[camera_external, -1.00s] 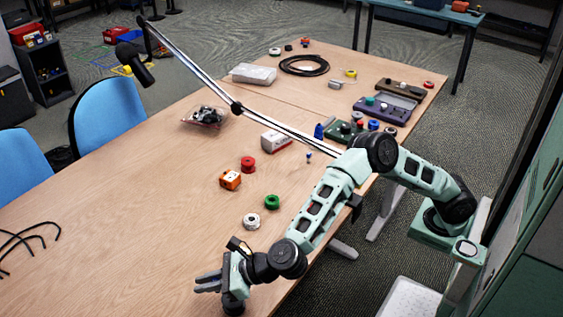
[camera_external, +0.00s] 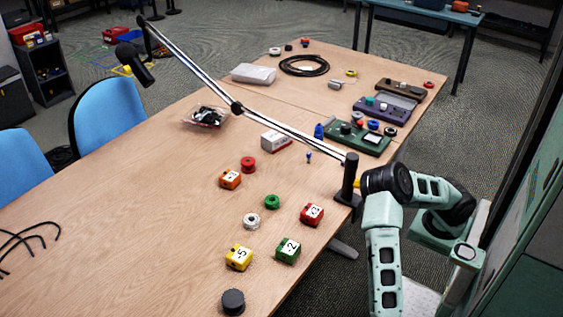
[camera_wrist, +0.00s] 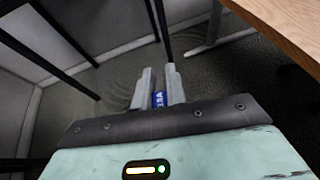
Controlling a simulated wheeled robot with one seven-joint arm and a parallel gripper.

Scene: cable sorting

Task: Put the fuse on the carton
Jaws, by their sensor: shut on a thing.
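The fuse (camera_wrist: 158,99) is a small blue piece with white lettering, seen in the wrist view. My gripper (camera_wrist: 159,76) is shut on it, with a grey finger on each side. The gripper is off the table, over the dark floor. It is outside the external view, where my arm runs down past the bottom edge. The carton (camera_external: 276,140) is a small white box with red on its side, standing mid-table in the external view, well away from my arm.
The table (camera_external: 150,235) holds fuse-like blocks in yellow (camera_external: 238,257), green (camera_external: 288,250), red (camera_external: 312,214) and orange (camera_external: 230,179). A lamp arm (camera_external: 290,131) crosses above the table near the carton. The table edge also shows in the wrist view (camera_wrist: 285,25).

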